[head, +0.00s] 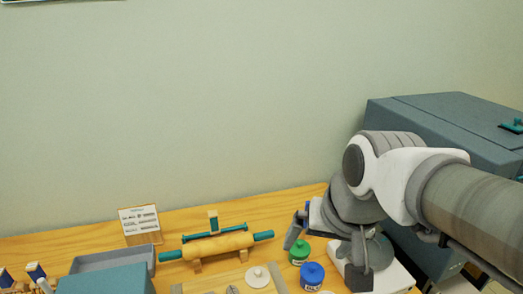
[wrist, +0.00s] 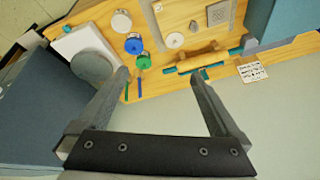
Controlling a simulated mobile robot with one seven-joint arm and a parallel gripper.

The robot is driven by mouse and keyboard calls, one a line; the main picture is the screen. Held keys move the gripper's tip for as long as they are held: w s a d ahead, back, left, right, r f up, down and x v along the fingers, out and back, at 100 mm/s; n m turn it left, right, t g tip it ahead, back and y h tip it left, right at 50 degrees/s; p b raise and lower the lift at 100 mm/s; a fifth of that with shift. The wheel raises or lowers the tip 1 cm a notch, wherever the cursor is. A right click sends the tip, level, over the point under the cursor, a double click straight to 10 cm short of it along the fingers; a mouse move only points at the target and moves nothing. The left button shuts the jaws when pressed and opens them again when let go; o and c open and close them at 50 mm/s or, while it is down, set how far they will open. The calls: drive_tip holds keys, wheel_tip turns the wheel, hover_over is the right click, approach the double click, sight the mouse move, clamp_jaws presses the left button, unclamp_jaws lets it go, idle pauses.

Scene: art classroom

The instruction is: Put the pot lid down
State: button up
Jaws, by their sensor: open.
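A round cream disc with a small central knob, which looks like the pot lid (head: 258,280), lies flat on the work surface at the bottom of the head view. It also shows in the wrist view (wrist: 175,41), beyond my fingertips and apart from them. My gripper (head: 326,264) is open, with its two fingers spread wide. In the wrist view, the space between the fingertips (wrist: 160,75) is empty. In the head view my gripper is above the right part of the table, to the right of the lid.
A green jar (head: 299,254) and a blue jar (head: 312,276) stand right of the lid. A rolling pin (head: 218,245) rests on a stand behind it. A card (head: 139,220) and grey-blue box (head: 113,257) are left. A large grey-blue cabinet (head: 440,135) stands right.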

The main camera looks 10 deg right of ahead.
drive_tip(key=s+n, duration=0.1)
drive_tip(key=s, duration=0.1)
drive_tip(key=s+d+n+t, duration=0.1)
drive_tip(key=s, duration=0.1)
drive_tip(key=shift+d+r+n+h, duration=0.15)
drive_tip(key=shift+n+h, duration=0.15)
drive_tip(key=shift+h, duration=0.1)
